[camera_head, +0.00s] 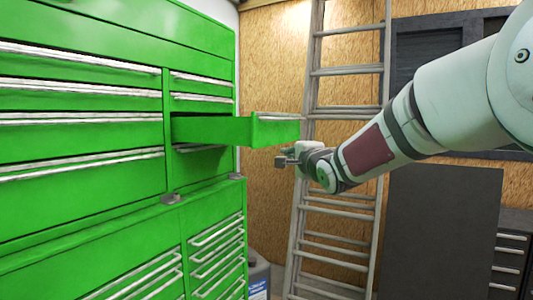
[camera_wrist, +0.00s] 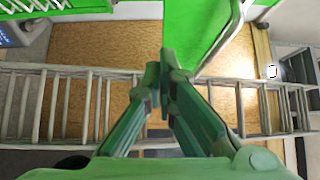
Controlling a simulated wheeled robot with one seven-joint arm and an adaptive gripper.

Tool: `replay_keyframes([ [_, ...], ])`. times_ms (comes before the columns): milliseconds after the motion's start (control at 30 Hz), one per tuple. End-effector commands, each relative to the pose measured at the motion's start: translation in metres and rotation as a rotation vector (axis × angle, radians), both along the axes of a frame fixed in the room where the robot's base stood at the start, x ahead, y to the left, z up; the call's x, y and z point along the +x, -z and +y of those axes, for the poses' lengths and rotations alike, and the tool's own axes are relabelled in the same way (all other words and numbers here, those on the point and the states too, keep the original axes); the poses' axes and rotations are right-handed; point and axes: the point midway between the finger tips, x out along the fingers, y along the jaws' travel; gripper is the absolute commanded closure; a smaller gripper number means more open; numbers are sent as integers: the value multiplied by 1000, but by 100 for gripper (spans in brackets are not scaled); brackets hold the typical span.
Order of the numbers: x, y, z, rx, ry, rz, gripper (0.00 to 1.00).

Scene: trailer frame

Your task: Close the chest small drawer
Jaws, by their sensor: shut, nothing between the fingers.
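The green chest (camera_head: 80,165) fills the left side of the head view. Its small drawer (camera_head: 222,131) in the right column is pulled far out, with a pale handle (camera_head: 278,117) along its front edge. My gripper (camera_head: 283,160) is beside and a little below the drawer's front end, shut and empty. In the wrist view the gripper fingers (camera_wrist: 157,80) are close together. The drawer's green front (camera_wrist: 190,25) and its metal handle (camera_wrist: 228,38) show just beyond the fingertips. I cannot tell whether the fingers touch it.
A metal ladder (camera_head: 312,215) leans against the wooden wall (camera_head: 272,60) behind the drawer. A dark panel (camera_head: 440,230) and a dark cabinet (camera_head: 513,262) stand at the right. A grey container (camera_head: 258,275) is on the floor beside the chest.

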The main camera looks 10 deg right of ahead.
Motion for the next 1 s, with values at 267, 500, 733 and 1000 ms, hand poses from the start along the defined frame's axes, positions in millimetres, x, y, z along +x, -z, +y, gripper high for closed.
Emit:
replay_keyframes([
  [267, 51, 1, 15, 0, -4, 0, 100],
  [500, 65, 0, 34, 0, -1, 1, 100],
  [733, 69, 0, 40, -1, 0, 1, 100],
  [1000, 69, 0, 40, -2, 0, 1, 100],
])
